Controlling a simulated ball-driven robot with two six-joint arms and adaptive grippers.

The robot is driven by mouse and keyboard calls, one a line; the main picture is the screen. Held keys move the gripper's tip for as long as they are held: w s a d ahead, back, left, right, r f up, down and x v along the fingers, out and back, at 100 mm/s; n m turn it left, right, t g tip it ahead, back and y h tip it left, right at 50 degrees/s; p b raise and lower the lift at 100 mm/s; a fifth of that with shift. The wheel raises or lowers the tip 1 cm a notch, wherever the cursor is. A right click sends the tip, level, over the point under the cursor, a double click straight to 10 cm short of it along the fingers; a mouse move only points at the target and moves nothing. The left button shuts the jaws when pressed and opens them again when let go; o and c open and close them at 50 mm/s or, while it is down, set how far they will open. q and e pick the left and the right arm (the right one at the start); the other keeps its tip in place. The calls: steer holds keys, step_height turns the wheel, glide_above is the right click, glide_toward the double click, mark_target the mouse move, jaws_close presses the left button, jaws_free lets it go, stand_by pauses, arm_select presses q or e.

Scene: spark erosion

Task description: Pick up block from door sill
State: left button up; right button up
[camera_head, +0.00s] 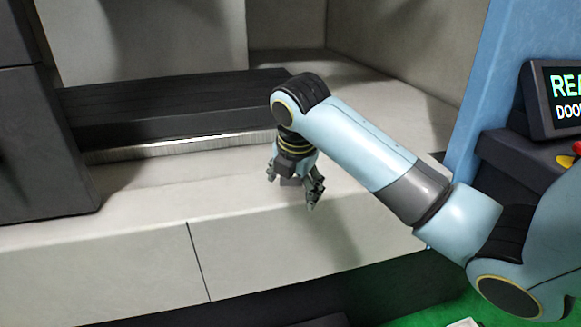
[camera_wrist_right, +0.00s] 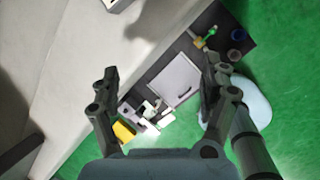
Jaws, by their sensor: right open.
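My right gripper (camera_head: 291,188) is over the pale door sill (camera_head: 150,205), pointing down with its fingers apart. It also shows open in the right wrist view (camera_wrist_right: 160,72), with nothing between its fingertips. A small grey thing, likely the block (camera_wrist_right: 117,4), is cut off by the top edge of the wrist view. It lies on the pale sill (camera_wrist_right: 85,60), beyond the fingertips and apart from them. In the head view a small dark patch shows between the fingers; I cannot tell whether it is the block. My left gripper is not in view.
A dark ledge with a metal strip (camera_head: 180,146) runs behind the sill. A blue frame and control screen (camera_head: 565,95) stand at right. Below the sill, the wrist view shows a dark surface with a grey tray (camera_wrist_right: 176,80), a yellow thing (camera_wrist_right: 124,131) and green floor.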

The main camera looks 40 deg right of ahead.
steer(key=w+d+r+n, duration=0.5)
steer(key=w+n, duration=0.1)
steer(key=x, duration=0.4)
steer(key=shift+w+d+f, duration=0.25)
steer(key=shift+d+f, duration=0.05)
steer(key=x, duration=0.5)
steer(key=shift+s+d+f+p, duration=0.15)
steer(key=shift+f+p, duration=0.1)
steer(key=shift+p, duration=0.15)
steer(key=c, duration=1.6)
steer(key=shift+h, duration=0.3)
jaws_close()
steer(key=shift+r, duration=0.1)
